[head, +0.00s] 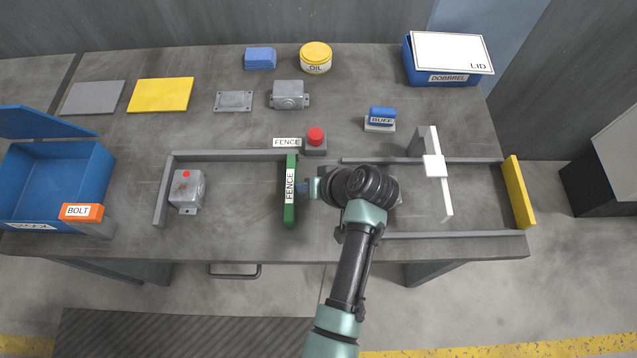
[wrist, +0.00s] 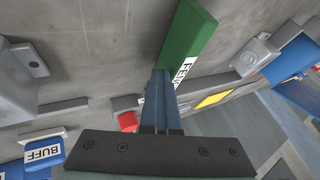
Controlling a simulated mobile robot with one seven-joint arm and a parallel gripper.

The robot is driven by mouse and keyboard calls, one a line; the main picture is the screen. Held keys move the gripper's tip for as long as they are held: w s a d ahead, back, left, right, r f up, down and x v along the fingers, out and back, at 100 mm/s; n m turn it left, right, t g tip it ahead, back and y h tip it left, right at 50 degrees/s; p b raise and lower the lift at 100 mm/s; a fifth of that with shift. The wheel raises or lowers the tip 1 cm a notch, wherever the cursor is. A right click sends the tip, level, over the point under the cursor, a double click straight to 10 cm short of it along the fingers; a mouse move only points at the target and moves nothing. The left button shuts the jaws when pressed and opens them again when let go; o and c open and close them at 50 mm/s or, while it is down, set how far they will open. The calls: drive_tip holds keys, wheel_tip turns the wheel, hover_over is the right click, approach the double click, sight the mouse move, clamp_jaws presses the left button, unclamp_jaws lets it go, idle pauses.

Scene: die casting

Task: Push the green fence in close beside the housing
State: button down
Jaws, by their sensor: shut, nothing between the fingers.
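The green fence (head: 291,212) is an upright bar with a FENCE label, standing in the middle of the table front. It also shows in the wrist view (wrist: 190,38). The housing (head: 187,192) is a grey metal box with a red dot, to the left of the fence with a wide gap between; a grey box with lugs at the right of the wrist view (wrist: 255,55) appears to be it. My gripper (head: 303,187) is shut and empty at the right side of the green fence, its fingertips (wrist: 162,75) close against it; exact contact is hard to tell.
Grey rails (head: 240,154) bound the housing's area at the back and left. A red button (head: 315,137) stands behind the fence. A white cross-arm (head: 434,167) and yellow bar (head: 518,192) are to the right. Bare table lies between fence and housing.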

drive_tip(key=a+p, duration=0.1)
drive_tip(key=a, duration=1.5)
drive_tip(key=shift+a+p, duration=0.15)
drive_tip(key=shift+p, duration=0.15)
